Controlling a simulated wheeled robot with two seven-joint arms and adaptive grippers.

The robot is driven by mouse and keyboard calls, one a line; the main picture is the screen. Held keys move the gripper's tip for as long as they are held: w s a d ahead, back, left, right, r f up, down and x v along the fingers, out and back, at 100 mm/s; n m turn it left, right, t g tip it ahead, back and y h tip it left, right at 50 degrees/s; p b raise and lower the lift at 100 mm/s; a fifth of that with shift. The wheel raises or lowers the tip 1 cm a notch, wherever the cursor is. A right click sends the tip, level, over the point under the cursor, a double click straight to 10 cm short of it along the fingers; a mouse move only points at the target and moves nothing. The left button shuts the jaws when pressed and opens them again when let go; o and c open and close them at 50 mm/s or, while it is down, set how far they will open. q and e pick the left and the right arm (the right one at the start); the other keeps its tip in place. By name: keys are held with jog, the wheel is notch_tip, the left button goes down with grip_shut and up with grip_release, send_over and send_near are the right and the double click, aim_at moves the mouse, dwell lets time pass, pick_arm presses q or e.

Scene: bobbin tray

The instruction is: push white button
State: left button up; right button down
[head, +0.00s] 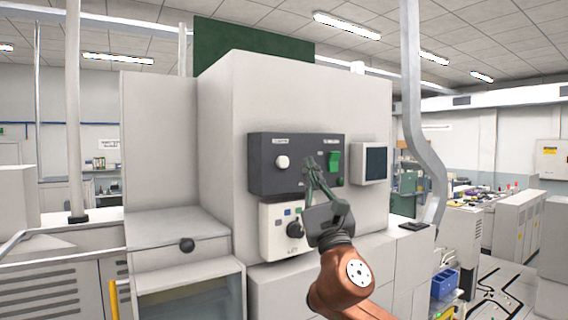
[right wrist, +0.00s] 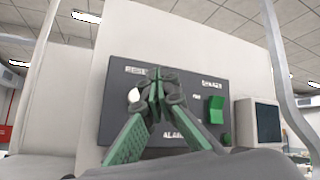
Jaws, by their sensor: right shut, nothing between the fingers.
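The white button (head: 282,162) is a round knob on the left of a dark grey control panel (head: 262,182), on the front of a large light grey machine. In the right wrist view the white button (right wrist: 134,95) shows just left of my fingers, partly behind them. My right gripper (head: 310,160) is shut and empty, fingertips pointing up toward the panel. In the head view its tips are to the right of the white button, apart from it. In the right wrist view the gripper (right wrist: 157,72) stands before the panel's middle. My left gripper is not in view.
A green rocker switch (head: 334,161) is on the panel's right side. A small dark screen (head: 376,163) is further right. A white box with a black knob (head: 278,238) is below the panel. A grey pipe (head: 420,130) rises at the right.

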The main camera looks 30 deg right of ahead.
aim_at(283, 162)
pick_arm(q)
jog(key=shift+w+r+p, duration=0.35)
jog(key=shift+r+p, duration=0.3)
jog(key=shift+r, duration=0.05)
pick_arm(e)
jog(key=w, duration=0.7)
jog(key=shift+a, duration=0.4)
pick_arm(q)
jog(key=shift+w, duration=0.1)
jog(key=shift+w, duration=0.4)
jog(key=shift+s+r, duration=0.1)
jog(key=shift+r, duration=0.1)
pick_arm(e)
jog(key=shift+r, duration=0.1)
pick_arm(q)
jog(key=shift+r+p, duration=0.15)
jog(key=shift+p, duration=0.15)
pick_arm(e)
jog(key=shift+w+a, duration=0.1)
jog(key=shift+w, duration=0.3)
